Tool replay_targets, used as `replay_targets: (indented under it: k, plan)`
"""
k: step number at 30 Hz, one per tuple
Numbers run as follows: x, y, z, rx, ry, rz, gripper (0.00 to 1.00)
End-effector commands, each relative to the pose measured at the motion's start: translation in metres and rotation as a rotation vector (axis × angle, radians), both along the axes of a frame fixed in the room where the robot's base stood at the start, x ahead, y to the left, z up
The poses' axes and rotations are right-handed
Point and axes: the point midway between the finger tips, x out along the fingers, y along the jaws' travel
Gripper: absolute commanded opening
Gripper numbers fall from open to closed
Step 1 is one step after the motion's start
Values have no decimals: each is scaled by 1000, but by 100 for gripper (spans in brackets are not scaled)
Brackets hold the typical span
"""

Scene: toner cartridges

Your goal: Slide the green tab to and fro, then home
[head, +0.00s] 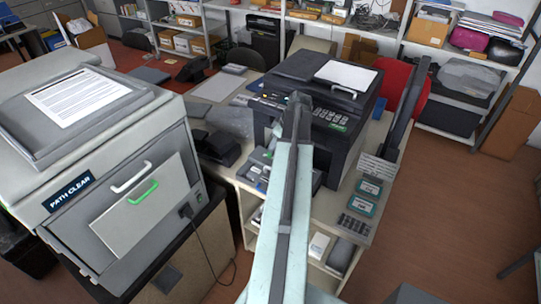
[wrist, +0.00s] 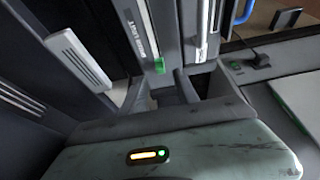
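A small green tab (wrist: 159,66) shows in the wrist view at the lower end of a pale strip on a dark grey unit (wrist: 172,30); the lettering beside it seems to read "DRUM UNIT". My gripper (wrist: 160,88) looks open, its two grey fingers apart, with the tab beyond and between them. Nothing shows between the fingers; whether either touches the tab I cannot tell. In the head view my arm reaches toward the desk by the black printer (head: 312,112), and my gripper is not clearly visible there. The green tab cannot be made out in the head view.
A blue handle (wrist: 243,10) is at upper right.

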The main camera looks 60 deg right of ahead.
Motion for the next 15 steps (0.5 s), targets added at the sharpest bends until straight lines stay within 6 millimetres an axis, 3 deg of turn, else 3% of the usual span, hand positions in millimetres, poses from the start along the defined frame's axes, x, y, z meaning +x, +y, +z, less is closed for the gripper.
replay_targets:
  k: [1,6,15]
  plan:
    - [5,0,-19,-1,0,2,36]
    - [16,0,-44,-1,0,4,36]
    - [20,1,-45,-1,0,3,36]
